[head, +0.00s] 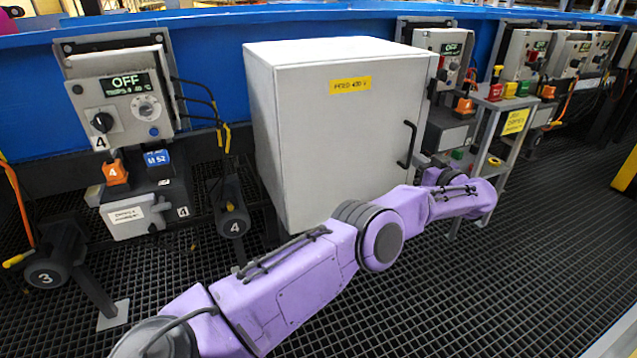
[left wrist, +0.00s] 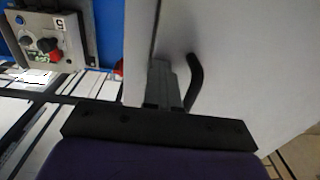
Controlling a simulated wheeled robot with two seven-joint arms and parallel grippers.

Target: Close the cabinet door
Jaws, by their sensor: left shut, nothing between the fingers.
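The grey cabinet (head: 258,110) stands in the middle of the head view. Its door (head: 335,140) carries a yellow label and looks flush or nearly flush with the body; a small gap cannot be ruled out. The black door handle (head: 408,145) is near the door's right edge. My left gripper (head: 422,160) is just right of the handle, shut and empty. In the left wrist view its fingers (left wrist: 163,84) lie over the door's edge, beside the handle (left wrist: 195,82) and close to the dark seam. Whether they touch the door is unclear. My right gripper is out of view.
Control boxes (head: 122,100) stand left of the cabinet, and more line the blue conveyor wall on the right. The grated floor (head: 540,250) in front is free.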

